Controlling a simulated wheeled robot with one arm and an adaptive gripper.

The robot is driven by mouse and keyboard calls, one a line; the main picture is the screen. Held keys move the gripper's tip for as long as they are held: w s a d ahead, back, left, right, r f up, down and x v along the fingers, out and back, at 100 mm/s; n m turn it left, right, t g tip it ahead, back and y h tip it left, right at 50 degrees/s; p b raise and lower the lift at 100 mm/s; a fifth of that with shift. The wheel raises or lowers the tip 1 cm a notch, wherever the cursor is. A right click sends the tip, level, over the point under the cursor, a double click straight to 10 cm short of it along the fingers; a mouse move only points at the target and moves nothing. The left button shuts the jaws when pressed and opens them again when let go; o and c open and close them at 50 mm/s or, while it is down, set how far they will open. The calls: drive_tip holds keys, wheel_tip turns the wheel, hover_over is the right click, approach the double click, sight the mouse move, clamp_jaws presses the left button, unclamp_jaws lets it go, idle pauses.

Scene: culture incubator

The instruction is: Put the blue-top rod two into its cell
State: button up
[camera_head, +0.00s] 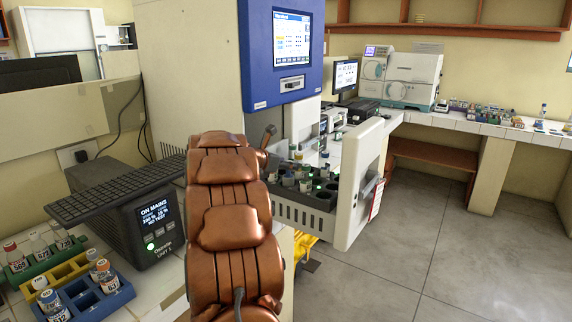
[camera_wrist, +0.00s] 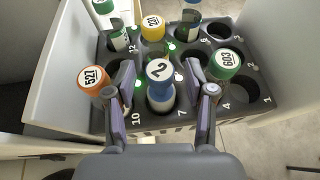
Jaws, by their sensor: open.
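The blue-top rod two (camera_wrist: 160,72), with a white label marked 2, stands upright in the front row of the dark rack (camera_wrist: 250,104). It appears to sit in the cell beside the printed 7. My gripper (camera_wrist: 160,78) is open, its two fingers left and right of the rod with visible gaps. The rod's lower part is sunk in the cell. In the head view the rack shows in the pulled-out drawer (camera_head: 348,205), but I cannot single out rod two there.
Orange-top 527 (camera_wrist: 93,78) is left of my fingers and green-top 603 (camera_wrist: 225,63) is right. Yellow-top 201 (camera_wrist: 152,24) stands behind. An empty cell (camera_wrist: 261,82) is at the right. Coloured bottle racks (camera_head: 78,295) are on the left counter.

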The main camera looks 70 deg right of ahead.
drive_tip(key=shift+r, duration=0.15)
drive_tip(key=shift+r+p, duration=0.2)
drive_tip(key=shift+p, duration=0.3)
drive_tip(key=b+v, duration=0.3)
drive_tip(key=v, duration=0.8)
drive_tip(key=shift+a, duration=0.4)
drive_tip(key=shift+w+r, duration=0.1)
drive_tip(key=shift+w, duration=0.05)
